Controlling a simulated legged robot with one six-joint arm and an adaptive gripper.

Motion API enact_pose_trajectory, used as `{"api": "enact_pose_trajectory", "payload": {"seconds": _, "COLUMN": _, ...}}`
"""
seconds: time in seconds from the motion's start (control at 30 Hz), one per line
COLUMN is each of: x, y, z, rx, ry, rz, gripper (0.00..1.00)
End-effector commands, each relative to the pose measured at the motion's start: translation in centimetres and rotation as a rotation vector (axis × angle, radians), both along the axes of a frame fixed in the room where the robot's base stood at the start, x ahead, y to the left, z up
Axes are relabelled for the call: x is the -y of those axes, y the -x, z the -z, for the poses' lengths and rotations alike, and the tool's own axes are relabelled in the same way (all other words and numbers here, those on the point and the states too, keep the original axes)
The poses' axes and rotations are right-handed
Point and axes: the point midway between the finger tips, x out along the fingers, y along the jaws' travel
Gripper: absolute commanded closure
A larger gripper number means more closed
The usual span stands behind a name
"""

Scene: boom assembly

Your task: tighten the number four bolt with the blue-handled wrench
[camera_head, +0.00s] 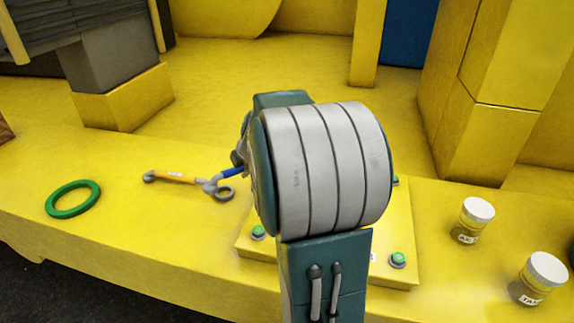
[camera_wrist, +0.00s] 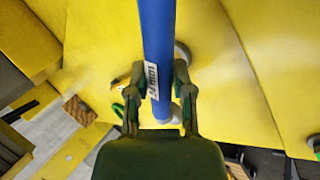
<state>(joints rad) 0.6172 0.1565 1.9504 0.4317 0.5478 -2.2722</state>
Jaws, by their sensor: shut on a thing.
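The blue-handled wrench (camera_wrist: 157,30) runs between my gripper's fingers (camera_wrist: 158,85) in the wrist view, and the gripper is shut on its handle near a white label. In the head view, part of the blue handle (camera_head: 232,172) sticks out left of my arm, with its grey end above the yellow surface. My arm hides most of the gripper there. A yellow plate (camera_head: 262,250) lies partly behind my arm. Green-topped bolts show at its front left (camera_head: 258,232), front right (camera_head: 397,259) and back right (camera_head: 396,180). I cannot read which is number four.
A green ring (camera_head: 73,199) lies to the left. Two white-lidded jars (camera_head: 474,219) (camera_head: 538,277) stand right of the plate. Yellow blocks (camera_head: 490,135) rise at the back right.

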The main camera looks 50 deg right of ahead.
Motion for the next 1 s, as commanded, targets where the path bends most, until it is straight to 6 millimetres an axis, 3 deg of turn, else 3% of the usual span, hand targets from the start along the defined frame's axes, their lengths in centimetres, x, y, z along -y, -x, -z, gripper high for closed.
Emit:
{"api": "enact_pose_trajectory", "payload": {"seconds": 0.5, "x": 0.0, "y": 0.0, "z": -2.7, "rx": 0.003, "ry": 0.0, "rz": 0.002, "gripper": 1.0}}
{"api": "enact_pose_trajectory", "payload": {"seconds": 0.83, "x": 0.0, "y": 0.0, "z": -3.1, "rx": 0.003, "ry": 0.001, "rz": 0.003, "gripper": 1.0}}
{"api": "enact_pose_trajectory", "payload": {"seconds": 0.87, "x": 0.0, "y": 0.0, "z": -3.1, "rx": 0.003, "ry": 0.001, "rz": 0.003, "gripper": 0.84}}
{"api": "enact_pose_trajectory", "payload": {"seconds": 0.9, "x": 0.0, "y": 0.0, "z": -3.1, "rx": 0.003, "ry": 0.001, "rz": 0.003, "gripper": 1.0}}
{"api": "enact_pose_trajectory", "payload": {"seconds": 1.0, "x": 0.0, "y": 0.0, "z": -3.1, "rx": 0.003, "ry": 0.001, "rz": 0.003, "gripper": 1.0}}
